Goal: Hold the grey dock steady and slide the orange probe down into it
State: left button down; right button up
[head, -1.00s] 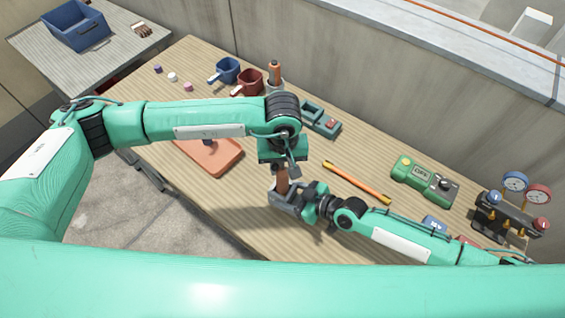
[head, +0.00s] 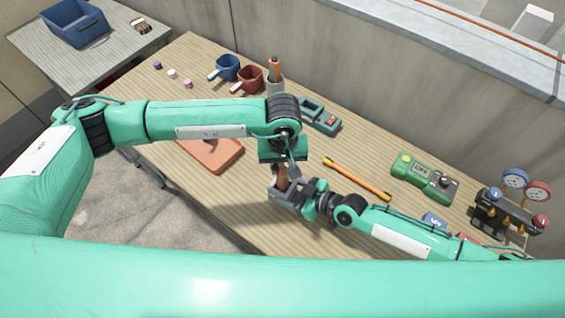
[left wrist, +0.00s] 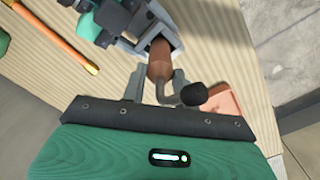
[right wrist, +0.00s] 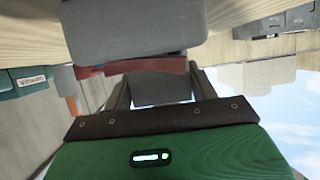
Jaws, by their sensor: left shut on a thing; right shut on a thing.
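The orange probe (head: 282,180) shows as a brownish-orange cylinder below my left gripper (head: 284,166). In the left wrist view the probe (left wrist: 159,62) stands between the two fingers of my left gripper (left wrist: 158,84), which is shut on it. A dark rounded knob on a bent stem sits beside it. The probe's far end is at the opening of the grey dock (left wrist: 176,36); how deep it sits I cannot tell. My right gripper (head: 312,196) is shut on the dock (head: 284,198) from the right. In the right wrist view the dock (right wrist: 140,28) is a large grey block.
An orange tray (head: 215,156) lies left of the dock, partly behind my left arm. An orange bar with yellow ends (head: 357,178) lies to the right. A green meter (head: 424,177) and a gauge manifold (head: 508,212) stand farther right. Cups (head: 247,79) stand at the back.

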pick_arm(q)
jog(key=shift+f, duration=0.1)
dwell(0.3)
jog(key=shift+f, duration=0.35)
jog(key=shift+f, duration=0.5)
jog(key=c, duration=1)
grip_release()
notch_tip(320, 180, up, 12)
jog(key=shift+r, duration=0.1)
